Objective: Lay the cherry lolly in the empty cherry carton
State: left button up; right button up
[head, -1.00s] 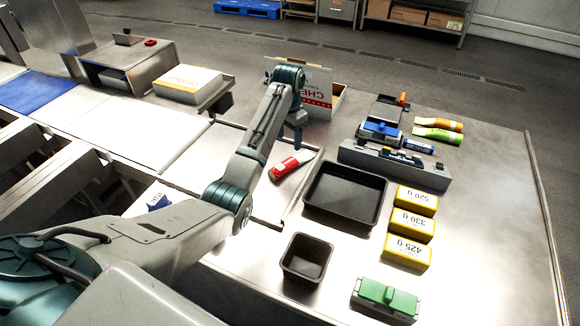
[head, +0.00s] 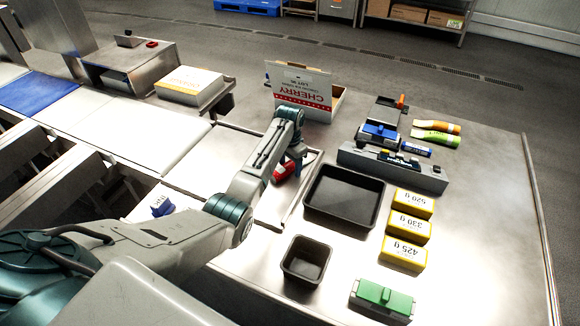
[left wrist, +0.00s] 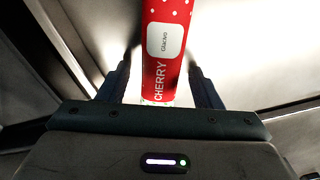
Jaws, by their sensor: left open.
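The cherry lolly (head: 284,171) is in a red wrapper and lies on the steel surface left of the black tray. In the left wrist view the lolly (left wrist: 167,50) shows white dots, a pale label and the word CHERRY. My left gripper (head: 296,161) is right over it, partly hiding it. In the left wrist view my left gripper (left wrist: 160,72) is open, with one finger on each side of the lolly. The cherry carton (head: 303,88) stands open behind, its printed panel raised; its inside is mostly hidden. My right gripper is out of view.
The large black tray (head: 345,220) lies just right of the lolly, with a small black tub (head: 306,260) in front. Yellow boxes (head: 403,254) stand farther right. A grey rack (head: 392,172) sits behind the tray. A closed white-and-orange carton (head: 190,85) is at the back left.

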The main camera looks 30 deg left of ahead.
pick_arm(q)
jog(key=shift+c, duration=0.5)
jog(key=c, duration=1)
jog(key=shift+c, duration=0.3)
jog(key=shift+r, duration=0.15)
